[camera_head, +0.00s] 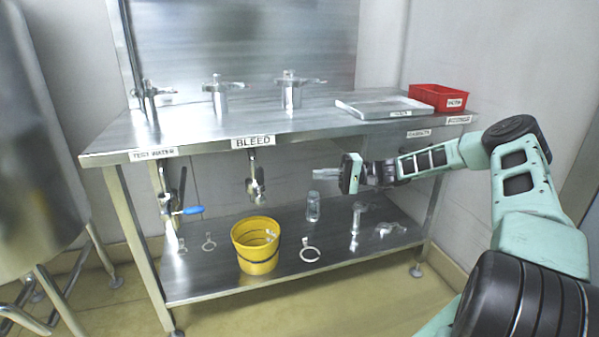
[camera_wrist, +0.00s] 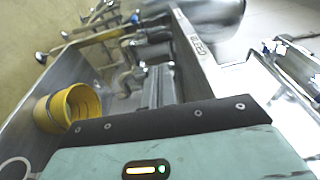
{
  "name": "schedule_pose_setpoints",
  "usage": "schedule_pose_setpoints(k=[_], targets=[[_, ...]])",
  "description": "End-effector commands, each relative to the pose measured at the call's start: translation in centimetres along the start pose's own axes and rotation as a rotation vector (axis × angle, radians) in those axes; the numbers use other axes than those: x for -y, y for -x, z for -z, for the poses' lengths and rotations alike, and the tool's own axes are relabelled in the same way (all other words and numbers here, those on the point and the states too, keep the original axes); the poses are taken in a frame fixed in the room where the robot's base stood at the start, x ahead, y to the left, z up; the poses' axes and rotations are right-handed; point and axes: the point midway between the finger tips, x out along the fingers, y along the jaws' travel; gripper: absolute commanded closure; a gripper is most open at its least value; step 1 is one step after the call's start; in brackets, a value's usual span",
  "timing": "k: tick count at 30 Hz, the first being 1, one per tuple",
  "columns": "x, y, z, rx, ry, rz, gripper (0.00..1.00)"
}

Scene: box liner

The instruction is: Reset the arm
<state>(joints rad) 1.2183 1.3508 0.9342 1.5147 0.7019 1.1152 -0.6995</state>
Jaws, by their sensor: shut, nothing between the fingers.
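My gripper (camera_head: 326,178) is at the end of my teal and black arm, which reaches in from the right in the head view. It is in front of the steel bench, below the top's front edge and above the lower shelf, and points left. Its fingers are shut with nothing between them; they also show in the wrist view (camera_wrist: 158,88). The yellow bucket (camera_head: 256,258) stands on the lower shelf, below and to the left of my gripper, apart from it. In the wrist view the bucket (camera_wrist: 50,112) is at the left.
The steel bench (camera_head: 300,118) carries several metal fittings, a tray (camera_head: 385,106) and a red bin (camera_head: 438,97). Valves hang under its front edge, one with a blue handle (camera_head: 190,210). The lower shelf (camera_head: 210,285) holds a glass jar (camera_head: 313,207) and rings. A large tank (camera_head: 40,150) stands left.

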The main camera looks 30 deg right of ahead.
Motion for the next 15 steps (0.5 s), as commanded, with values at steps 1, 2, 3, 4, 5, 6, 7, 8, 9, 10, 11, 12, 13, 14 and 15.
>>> schedule_pose_setpoints(k=[1, 2, 3, 4, 5, 6, 7, 8, 9, 10, 11, 12, 13, 14, 15], targets=[[0.0, 0.2, 0.0, -0.001, 0.0, -0.001, 1.0], [0.0, 0.3, 0.0, -0.001, 0.0, -0.001, 1.0], [0.0, 0.3, 0.0, -0.001, 0.0, -0.001, 1.0], [0.0, 0.3, 0.0, 0.0, -0.001, -0.001, 1.0], [-0.1, 0.3, 0.0, 0.0, -0.001, -0.001, 1.0], [-0.1, 0.3, 0.0, 0.0, -0.001, -0.001, 1.0], [0.0, 0.2, -0.1, 0.003, -0.001, -0.003, 1.0], [0.0, -0.1, -0.2, 0.011, -0.002, -0.008, 1.0], [0.1, -0.8, -0.5, 0.028, -0.004, -0.021, 1.0], [0.1, -1.6, -0.9, 0.047, -0.006, -0.036, 1.0], [0.1, -2.6, -1.4, 0.072, -0.009, -0.054, 1.0], [0.3, -4.2, -2.3, 0.112, -0.012, -0.088, 1.0], [0.3, -5.6, -3.2, 0.149, -0.016, -0.12, 1.0], [0.3, -7.2, -4.3, 0.192, -0.02, -0.157, 1.0], [0.3, -9.4, -6.0, 0.253, -0.022, -0.212, 1.0]])
